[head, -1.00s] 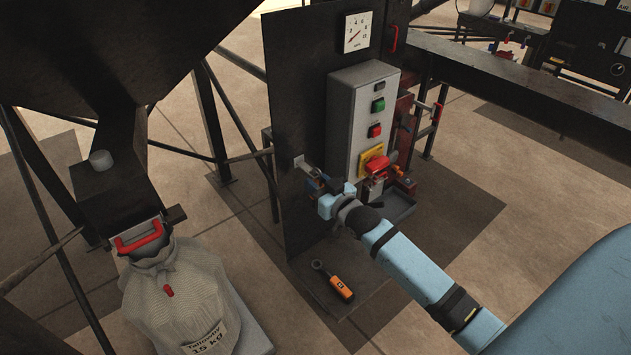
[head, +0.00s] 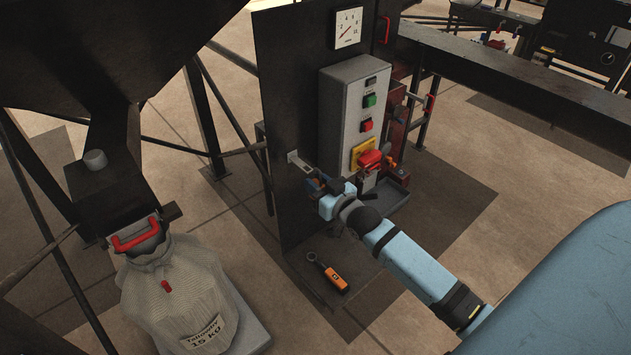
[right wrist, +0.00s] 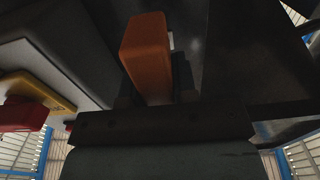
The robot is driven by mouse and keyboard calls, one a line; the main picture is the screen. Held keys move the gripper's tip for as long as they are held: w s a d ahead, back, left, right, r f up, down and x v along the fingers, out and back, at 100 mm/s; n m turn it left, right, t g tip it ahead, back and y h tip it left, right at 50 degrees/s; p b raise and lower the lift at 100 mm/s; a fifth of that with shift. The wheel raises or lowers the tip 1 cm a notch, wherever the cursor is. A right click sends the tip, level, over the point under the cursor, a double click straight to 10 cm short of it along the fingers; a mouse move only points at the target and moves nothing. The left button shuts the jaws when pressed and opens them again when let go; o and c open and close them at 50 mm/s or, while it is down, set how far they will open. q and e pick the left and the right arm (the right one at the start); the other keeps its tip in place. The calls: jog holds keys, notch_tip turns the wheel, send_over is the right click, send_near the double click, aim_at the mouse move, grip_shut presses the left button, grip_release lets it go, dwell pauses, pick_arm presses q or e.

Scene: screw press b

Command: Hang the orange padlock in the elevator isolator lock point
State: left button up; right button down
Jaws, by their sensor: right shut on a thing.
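The orange padlock (right wrist: 147,50) stands up between the dark fingers of my right gripper (right wrist: 150,88) in the right wrist view; its shackle is not visible. In the head view my right gripper (head: 318,184) is in front of the black panel, left of the grey control box, and the padlock cannot be made out. The box carries a yellow isolator plate (head: 359,149) with a red handle (head: 370,159). The plate (right wrist: 45,88) and handle (right wrist: 22,115) also show at left in the wrist view, apart from the padlock. I cannot tell the lock hole. My left gripper is out of view.
A small pale bracket (head: 298,161) sits on the black panel (head: 284,105) near my gripper. A grey tray (head: 388,194) is below the box. An orange-and-black tool (head: 336,277) lies on the base plate. A filled sack (head: 172,285) stands at left.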

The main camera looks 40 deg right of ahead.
jog(key=shift+s, duration=0.1)
jog(key=shift+s+d+r+p, duration=0.1)
jog(key=shift+s+r+p, duration=0.05)
jog(key=shift+s+p, duration=0.65)
jog(key=shift+s, duration=0.75)
jog(key=s+d+f+b, duration=0.1)
jog(key=s+d+f, duration=0.2)
jog(key=d, duration=0.5)
jog(key=s+d+f, duration=0.4)
jog(key=s+d, duration=0.1)
jog(key=d, duration=0.4)
jog(key=shift+s+d+f+b, duration=0.15)
jog(key=shift+s+d+b, duration=0.05)
jog(key=shift+s+b, duration=0.2)
jog(key=shift+w+a+b, duration=0.15)
jog(key=shift+w+b, duration=0.1)
jog(key=shift+w, duration=1.15)
jog(key=shift+w+a+b, duration=0.1)
jog(key=shift+w+b, duration=0.1)
jog(key=shift+w, duration=1.2)
